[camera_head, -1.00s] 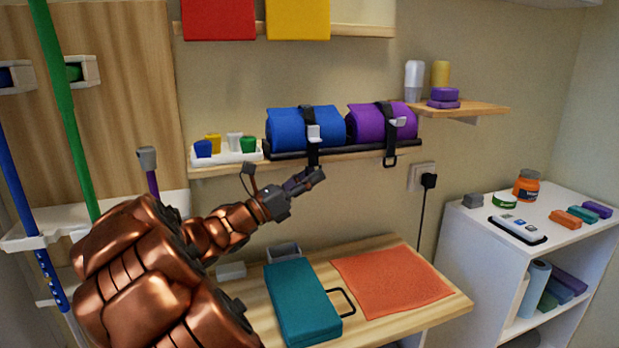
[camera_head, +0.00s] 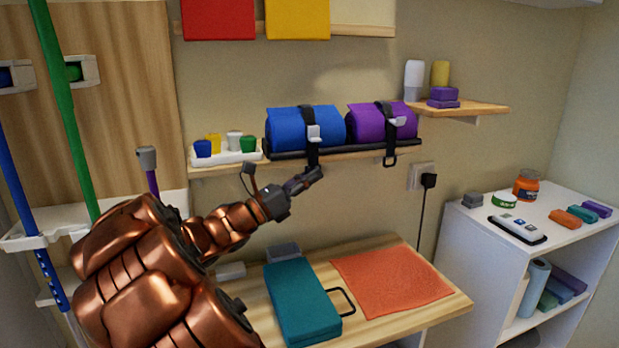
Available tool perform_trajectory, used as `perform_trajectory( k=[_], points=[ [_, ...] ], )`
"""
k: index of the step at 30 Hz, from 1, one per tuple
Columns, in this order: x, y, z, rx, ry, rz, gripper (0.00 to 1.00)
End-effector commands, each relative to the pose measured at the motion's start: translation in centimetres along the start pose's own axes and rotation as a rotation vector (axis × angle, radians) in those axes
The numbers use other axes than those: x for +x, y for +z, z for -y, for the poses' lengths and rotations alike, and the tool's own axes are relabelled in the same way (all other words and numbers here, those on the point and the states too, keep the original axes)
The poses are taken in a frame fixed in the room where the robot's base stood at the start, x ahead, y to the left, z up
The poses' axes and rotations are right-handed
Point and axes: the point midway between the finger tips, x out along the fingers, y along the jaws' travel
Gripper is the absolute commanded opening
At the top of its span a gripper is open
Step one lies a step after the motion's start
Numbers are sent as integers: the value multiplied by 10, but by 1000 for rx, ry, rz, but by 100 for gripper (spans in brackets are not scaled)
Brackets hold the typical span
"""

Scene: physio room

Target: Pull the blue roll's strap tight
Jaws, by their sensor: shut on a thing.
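The blue roll (camera_head: 290,126) lies on a black tray on the wall shelf. Its black strap (camera_head: 308,115) runs over the roll and through a light grey buckle (camera_head: 314,132). The strap's end hangs down over the shelf's front edge. My gripper (camera_head: 312,176) is just below the shelf, shut on the lower end of this strap. The fingers hide the strap's end. The purple roll (camera_head: 368,121) lies to the right with its own black strap, whose end loop hangs free.
A white holder (camera_head: 226,157) with small coloured cups stands left of the blue roll. Below are a wooden table (camera_head: 389,328) with a teal case (camera_head: 299,300) and an orange cloth (camera_head: 392,279). A white shelf unit (camera_head: 467,262) stands at the right. Open air lies before the wall shelf.

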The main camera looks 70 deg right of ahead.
Motion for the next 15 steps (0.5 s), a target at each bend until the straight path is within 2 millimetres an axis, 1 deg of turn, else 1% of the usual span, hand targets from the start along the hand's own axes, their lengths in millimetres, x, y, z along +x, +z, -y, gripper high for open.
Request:
perform_trajectory(
  k=[4, 7, 15],
  points=[
    [-1, 0, -2, 1, 4, 1, 0],
    [-4, -7, -4, -1, 5, 1, 0],
    [-19, -44, -10, -6, 5, 3, 0]
  ],
)
